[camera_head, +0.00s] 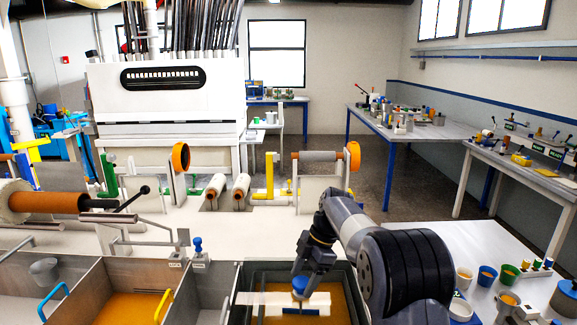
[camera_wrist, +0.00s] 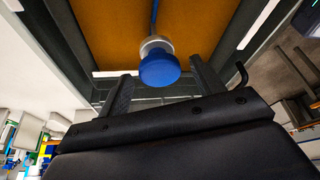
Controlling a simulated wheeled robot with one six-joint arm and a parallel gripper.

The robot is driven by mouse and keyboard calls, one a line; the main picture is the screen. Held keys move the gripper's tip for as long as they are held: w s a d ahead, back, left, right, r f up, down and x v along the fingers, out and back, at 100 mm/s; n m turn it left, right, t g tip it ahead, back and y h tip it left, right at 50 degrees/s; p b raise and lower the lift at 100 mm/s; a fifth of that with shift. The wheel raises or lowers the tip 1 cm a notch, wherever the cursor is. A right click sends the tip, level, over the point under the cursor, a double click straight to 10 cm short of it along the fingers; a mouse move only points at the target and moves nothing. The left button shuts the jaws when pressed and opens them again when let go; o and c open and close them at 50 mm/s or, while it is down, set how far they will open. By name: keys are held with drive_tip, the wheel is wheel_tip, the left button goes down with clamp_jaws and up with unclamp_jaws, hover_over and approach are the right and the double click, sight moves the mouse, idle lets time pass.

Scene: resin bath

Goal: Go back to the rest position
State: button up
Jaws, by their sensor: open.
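My gripper (camera_head: 313,262) is at the end of my arm over the tank (camera_head: 238,297) in the front middle. A blue-capped knob (camera_head: 299,286) on a pale base stands right below it. In the wrist view the two fingers of my gripper (camera_wrist: 161,84) are apart, with the blue knob (camera_wrist: 159,71) between or just beyond their tips. I cannot tell whether they touch it. Orange resin (camera_wrist: 110,32) lies behind the knob. A pale bar crosses the tank under the knob.
Compartments with orange liquid (camera_head: 125,307) and a yellow handle (camera_head: 163,306) are to the left. Cups (camera_head: 487,275) stand on a white table at the right. Rollers (camera_head: 240,186) and a large white machine (camera_head: 165,95) are behind. Workbenches line the right wall.

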drive_tip(key=m+t+b, duration=0.1)
drive_tip(key=m, duration=0.2)
drive_tip(key=shift+s+m, duration=0.15)
drive_tip(key=shift+m, duration=0.25)
drive_tip(key=m+t, duration=0.1)
drive_tip(key=m, duration=0.2)
drive_tip(key=shift+s+t, duration=0.1)
drive_tip(key=shift+t, duration=0.2)
drive_tip(key=m+t, duration=0.1)
drive_tip(key=m, duration=0.2)
drive_tip(key=shift+s, duration=0.1)
drive_tip(key=shift+m+t+h+p, duration=0.6)
drive_tip(key=shift+m, duration=1.2)
